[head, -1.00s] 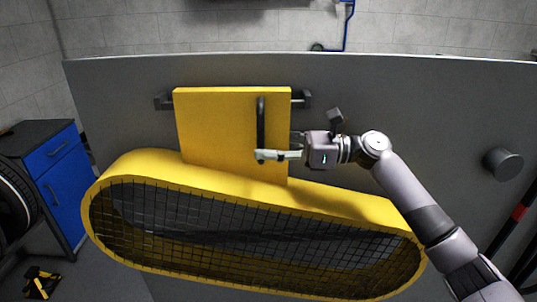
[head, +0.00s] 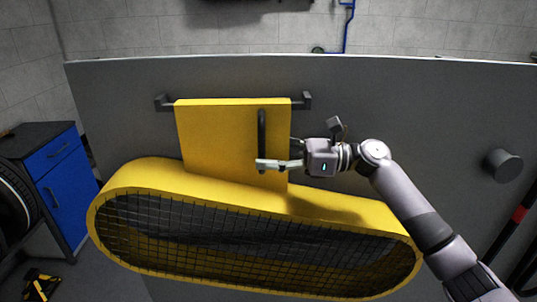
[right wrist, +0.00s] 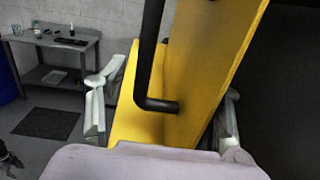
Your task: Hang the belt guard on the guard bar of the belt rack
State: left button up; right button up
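The yellow belt guard (head: 150,178) has a mesh-filled rounded body and a flat upright plate (head: 215,140) with a black handle (head: 262,138). The plate's top edge is level with the dark guard bar (head: 169,103), whose ends show on both sides; the plate hides the middle, so I cannot see how they meet. My right gripper (head: 280,160) is at the handle's lower end. In the right wrist view its fingers (right wrist: 164,112) stand wide apart, with the handle (right wrist: 150,70) between them and apparently clear of both. My left gripper is not in view.
The grey panel (head: 400,110) of the belt rack stands behind the guard, with a round peg (head: 502,165) at right. A blue cabinet (head: 58,170) is at left. The wrist view shows a grey table (right wrist: 55,45) and a dark floor mat (right wrist: 48,123).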

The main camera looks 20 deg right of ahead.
jog(key=shift+o, duration=0.6)
jog(key=shift+f, duration=0.35)
jog(key=v, duration=1.2)
jog(key=shift+r, duration=0.15)
